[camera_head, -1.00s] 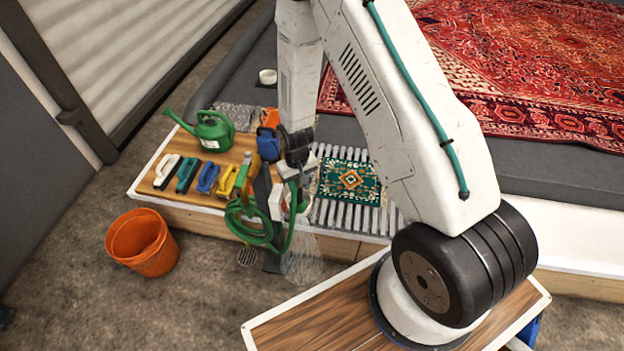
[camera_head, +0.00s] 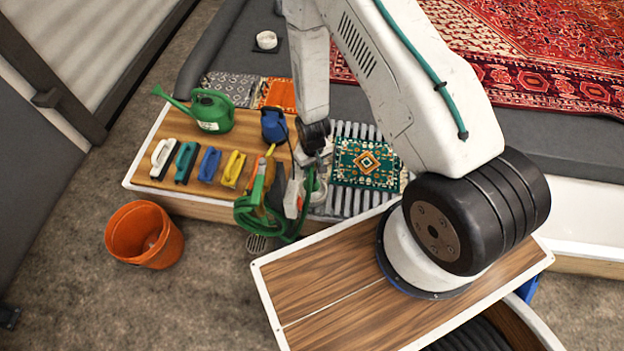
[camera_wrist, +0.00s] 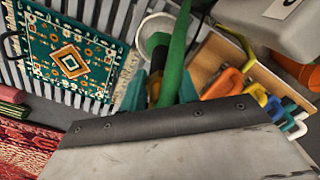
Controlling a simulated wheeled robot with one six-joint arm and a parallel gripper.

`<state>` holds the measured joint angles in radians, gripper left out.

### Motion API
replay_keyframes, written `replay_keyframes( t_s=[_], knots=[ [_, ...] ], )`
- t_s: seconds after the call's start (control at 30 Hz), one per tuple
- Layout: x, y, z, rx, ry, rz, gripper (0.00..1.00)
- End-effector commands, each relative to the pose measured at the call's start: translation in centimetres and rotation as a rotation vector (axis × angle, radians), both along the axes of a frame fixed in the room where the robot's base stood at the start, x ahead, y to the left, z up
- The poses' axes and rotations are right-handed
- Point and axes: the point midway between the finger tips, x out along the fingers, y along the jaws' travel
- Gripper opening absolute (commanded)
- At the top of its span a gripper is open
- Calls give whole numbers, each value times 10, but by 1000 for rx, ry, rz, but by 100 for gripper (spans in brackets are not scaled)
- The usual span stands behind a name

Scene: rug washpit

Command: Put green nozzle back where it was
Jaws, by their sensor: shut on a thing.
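My gripper (camera_head: 309,172) hangs over the right end of the wooden bench top, at the left edge of the slatted rack. It is shut on the green nozzle (camera_head: 308,187), which shows as a slim green body in the wrist view (camera_wrist: 176,58). My arm and gripper partly hide the nozzle in the head view. A coiled green hose (camera_head: 262,222) hangs at the bench's front edge, just left of and below the gripper. The nozzle's resting place cannot be made out clearly.
Several brushes (camera_head: 208,165) and a green watering can (camera_head: 211,111) stand on the left of the bench (camera_head: 147,171). A blue container (camera_head: 273,125) is behind the hose. A patterned mat (camera_head: 364,163) lies on the slats. An orange bucket (camera_head: 145,235) stands on the floor.

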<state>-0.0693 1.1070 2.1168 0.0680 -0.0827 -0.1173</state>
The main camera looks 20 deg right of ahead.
Motion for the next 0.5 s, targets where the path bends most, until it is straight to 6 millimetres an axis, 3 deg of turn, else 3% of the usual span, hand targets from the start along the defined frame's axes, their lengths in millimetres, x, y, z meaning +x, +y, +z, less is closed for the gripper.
replay_keyframes(
  t_s=[0.5],
  knots=[
    [1,3,-58,0,-1,3,0]
  ],
)
